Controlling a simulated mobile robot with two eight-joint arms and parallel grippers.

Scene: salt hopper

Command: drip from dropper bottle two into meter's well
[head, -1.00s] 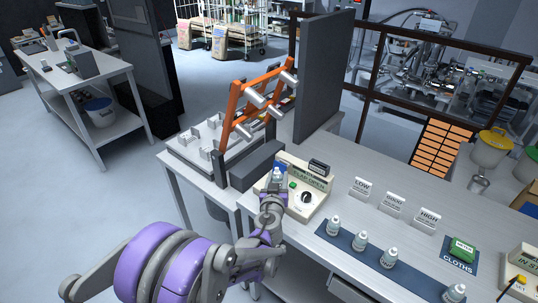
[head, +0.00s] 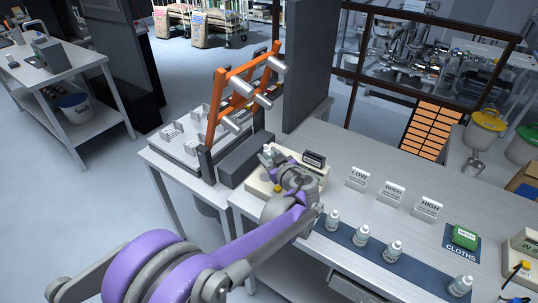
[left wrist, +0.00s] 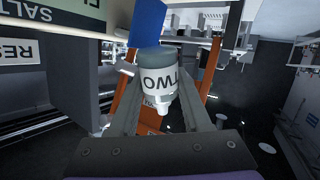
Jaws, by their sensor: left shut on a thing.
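The bottle marked TWO (left wrist: 158,80) is held between the fingers of my left gripper (left wrist: 158,95). It is white with a grey base, and in the left wrist view its lettering is inverted and its nozzle points to the bottom of the picture. In the head view my left gripper (head: 268,157) is over the beige meter (head: 258,183), and my wrist covers much of the meter. The meter's well cannot be made out. Part of a beige case with a green panel (left wrist: 65,10) shows at the top left of the left wrist view. My right gripper is out of view.
Several dropper bottles (head: 361,235) stand on a dark blue strip (head: 345,239) along the bench front. LOW (head: 357,179), GOOD (head: 393,194) and HIGH (head: 427,208) cards stand behind. An orange rack (head: 215,105) and a dark upright panel (head: 304,70) rise beyond the meter.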

